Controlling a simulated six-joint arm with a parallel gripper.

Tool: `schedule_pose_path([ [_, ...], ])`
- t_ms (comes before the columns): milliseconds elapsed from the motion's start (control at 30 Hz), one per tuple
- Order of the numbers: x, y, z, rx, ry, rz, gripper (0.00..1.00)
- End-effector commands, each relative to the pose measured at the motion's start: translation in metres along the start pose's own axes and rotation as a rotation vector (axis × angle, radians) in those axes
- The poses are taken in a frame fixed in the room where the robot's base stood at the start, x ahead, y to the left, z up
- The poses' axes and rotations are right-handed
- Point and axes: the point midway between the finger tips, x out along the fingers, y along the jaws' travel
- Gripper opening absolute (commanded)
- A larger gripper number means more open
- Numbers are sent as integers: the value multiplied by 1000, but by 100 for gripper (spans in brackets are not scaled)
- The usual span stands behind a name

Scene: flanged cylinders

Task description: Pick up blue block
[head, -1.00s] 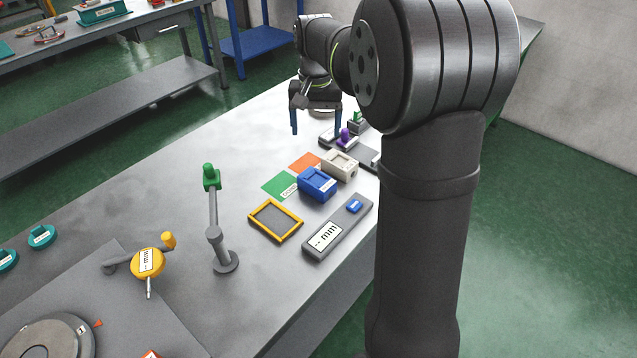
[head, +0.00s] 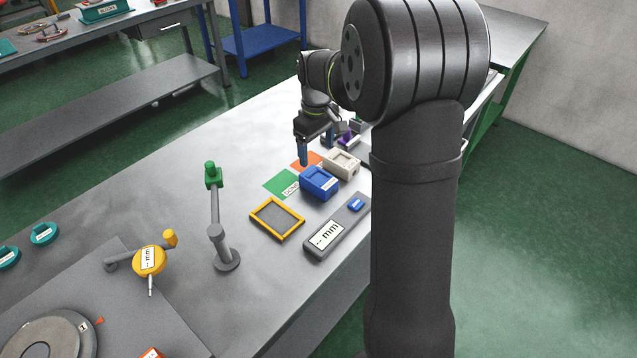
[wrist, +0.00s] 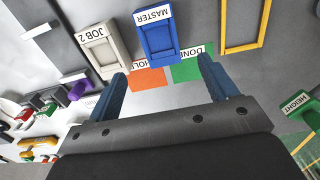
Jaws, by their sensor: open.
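The blue block (head: 319,185) sits on the grey bench, a box with a recess in its top. In the wrist view the blue block (wrist: 158,38) carries a label reading MASTER and lies just past my fingertips. My gripper (head: 316,150) is open and empty, on the far side of the blue block in the head view. In the wrist view my gripper (wrist: 162,70) has its two blue fingers spread, with the block ahead of the gap between them. The fingers are apart from the block.
A beige block (head: 342,164) labelled JOB 2 stands close beside the blue one. Green (head: 281,184) and orange (head: 306,160) mats lie near them. A yellow frame (head: 277,219), a grey gauge (head: 337,228) and a stand with a green top (head: 215,225) occupy the nearer bench.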

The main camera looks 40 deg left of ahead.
Motion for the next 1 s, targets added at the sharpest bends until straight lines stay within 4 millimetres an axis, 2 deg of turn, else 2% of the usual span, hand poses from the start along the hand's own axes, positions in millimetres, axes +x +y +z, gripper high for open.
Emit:
schedule_pose_path([
  [33, 13, 0, 1, 0, -4, -3, 78],
  [200, 43, 0, 0, 1, -2, -2, 78],
  [467, 62, 0, 2, 2, -2, -2, 78],
  [700, 96, -1, 6, 2, -3, -2, 78],
  [833, 106, 0, 6, 2, -1, -1, 78],
  [1000, 108, 0, 6, 2, 0, 0, 78],
])
